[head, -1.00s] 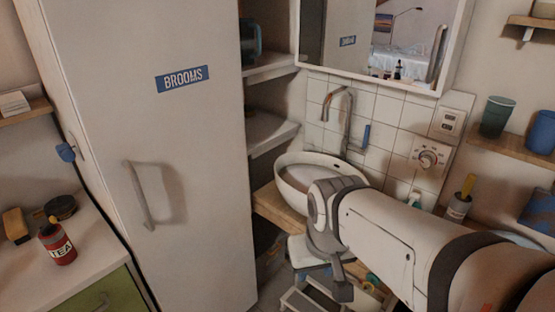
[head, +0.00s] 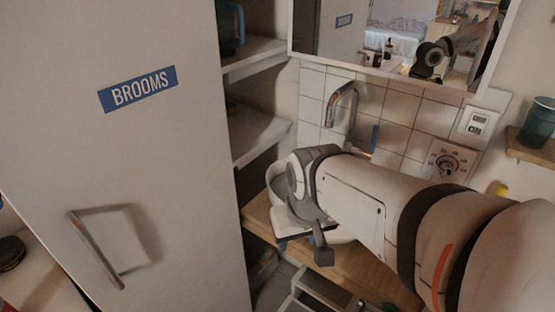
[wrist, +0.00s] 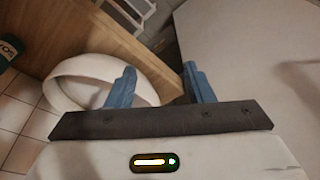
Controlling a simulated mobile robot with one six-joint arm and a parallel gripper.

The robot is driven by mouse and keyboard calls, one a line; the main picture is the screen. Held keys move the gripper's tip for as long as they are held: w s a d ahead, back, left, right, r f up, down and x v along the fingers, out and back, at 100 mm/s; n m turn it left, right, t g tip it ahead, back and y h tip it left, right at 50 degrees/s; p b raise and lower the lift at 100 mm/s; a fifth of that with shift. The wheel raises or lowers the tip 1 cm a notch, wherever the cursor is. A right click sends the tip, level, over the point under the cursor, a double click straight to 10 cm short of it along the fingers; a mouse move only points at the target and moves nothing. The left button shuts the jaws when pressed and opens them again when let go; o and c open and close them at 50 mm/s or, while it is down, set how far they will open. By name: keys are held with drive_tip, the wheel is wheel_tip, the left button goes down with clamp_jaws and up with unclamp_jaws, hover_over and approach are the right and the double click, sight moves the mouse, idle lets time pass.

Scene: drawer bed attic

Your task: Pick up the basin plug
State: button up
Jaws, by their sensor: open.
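I cannot make out the basin plug in either view. The white basin (head: 275,182) stands on the wooden counter below the tap, and my arm hides most of it in the head view. The wrist view shows the basin (wrist: 72,70) at left, partly behind one finger. My gripper (wrist: 160,84) is open, with two blue fingers apart and nothing seen between them.
The wooden counter (head: 258,212) supports the basin. A curved metal tap (head: 350,105) rises against the tiled wall. A mirror cabinet (head: 400,45) hangs above. The white BROOMS cupboard (head: 130,190) and open shelves (head: 258,135) are at left. A step stool (head: 310,290) stands below.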

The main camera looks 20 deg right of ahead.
drive_tip(key=w+d+f, duration=0.2)
drive_tip(key=w, duration=0.4)
drive_tip(key=w+d+f, duration=0.2)
drive_tip(key=w+d, duration=0.1)
drive_tip(key=w, duration=0.2)
drive_tip(key=shift+m+t+h, duration=0.3)
drive_tip(key=shift+m+t, duration=0.4)
drive_tip(key=shift+t, duration=0.2)
drive_tip(key=w+d+f, duration=0.4)
drive_tip(key=f, duration=0.1)
drive_tip(key=w+d+f, duration=0.4)
drive_tip(key=w+f, duration=0.1)
drive_tip(key=f, duration=0.1)
drive_tip(key=w+d+f, duration=0.4)
drive_tip(key=w+f, duration=0.1)
drive_tip(key=f, duration=0.1)
drive_tip(key=shift+w, duration=0.25)
drive_tip(key=shift+r, duration=0.1)
drive_tip(key=c, duration=0.7)
drive_tip(key=shift+o, duration=0.2)
